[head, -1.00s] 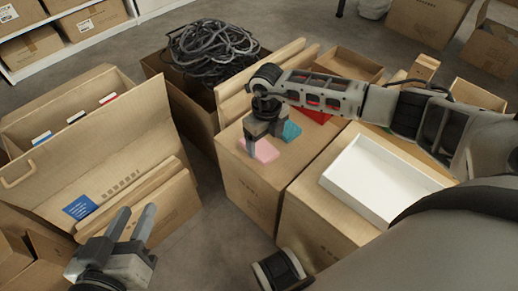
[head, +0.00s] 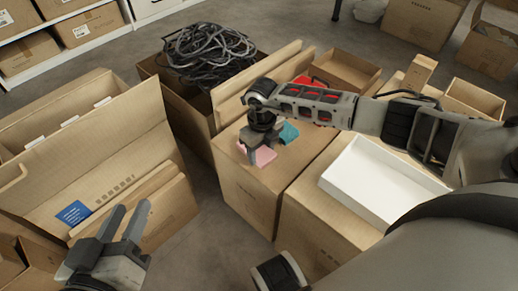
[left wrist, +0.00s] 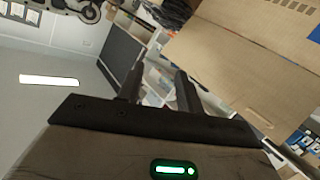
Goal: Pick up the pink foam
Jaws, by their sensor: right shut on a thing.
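The pink foam (head: 264,156) is a small flat pink piece at the top of a closed carton (head: 235,160) in the middle of the head view. My right gripper (head: 255,148) is over it, fingers pointing down and shut on it, hiding part of it. I cannot tell whether the foam is clear of the carton top. My left gripper (head: 127,218) is open and empty at the lower left, beside the open carton. Its two parted fingers also show in the left wrist view (left wrist: 158,85).
A teal piece (head: 289,133) lies just behind the foam, and a red item (head: 325,118) further back. A shallow white tray (head: 352,190) sits on the carton to the right. An open carton (head: 80,150) stands at left; a carton of grey cable (head: 205,52) stands behind.

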